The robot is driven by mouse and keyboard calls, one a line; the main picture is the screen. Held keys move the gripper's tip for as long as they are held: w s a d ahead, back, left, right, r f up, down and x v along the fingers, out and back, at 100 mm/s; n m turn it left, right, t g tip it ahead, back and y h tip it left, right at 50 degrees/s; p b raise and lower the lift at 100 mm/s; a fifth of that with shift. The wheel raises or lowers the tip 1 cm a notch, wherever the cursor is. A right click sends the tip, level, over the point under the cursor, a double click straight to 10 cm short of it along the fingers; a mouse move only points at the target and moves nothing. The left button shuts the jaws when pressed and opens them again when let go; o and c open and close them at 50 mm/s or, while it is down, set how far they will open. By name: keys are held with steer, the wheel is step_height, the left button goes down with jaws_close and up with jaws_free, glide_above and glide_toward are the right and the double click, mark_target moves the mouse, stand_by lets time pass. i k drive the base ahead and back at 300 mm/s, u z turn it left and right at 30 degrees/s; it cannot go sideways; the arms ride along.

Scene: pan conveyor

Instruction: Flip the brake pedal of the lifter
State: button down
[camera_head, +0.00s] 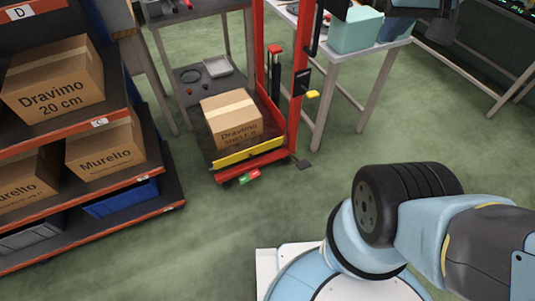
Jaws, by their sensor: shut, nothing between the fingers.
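The lifter (292,125) is a red upright frame with a low platform, standing at the upper middle. A small pedal with a green part (243,181) and a red part (255,176) sticks out low at its front, just under the yellow bar (235,158). Which way the pedal is tilted is too small to tell. A cardboard box (231,118) marked Dravimo rests on the lifter's platform.
A shelf rack (150,203) with cardboard boxes stands at the left. A table (375,50) with a teal box (356,30) stands behind the lifter's right side. Green floor (215,225) is open in front of the lifter.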

mark_target(252, 175)
steer(key=u, duration=1.05)
steer(key=i, duration=0.1)
steer(key=z, duration=2.4)
steer(key=k, duration=0.8)
steer(key=u, duration=1.45)
steer(key=i, duration=0.55)
steer(key=u, duration=0.05)
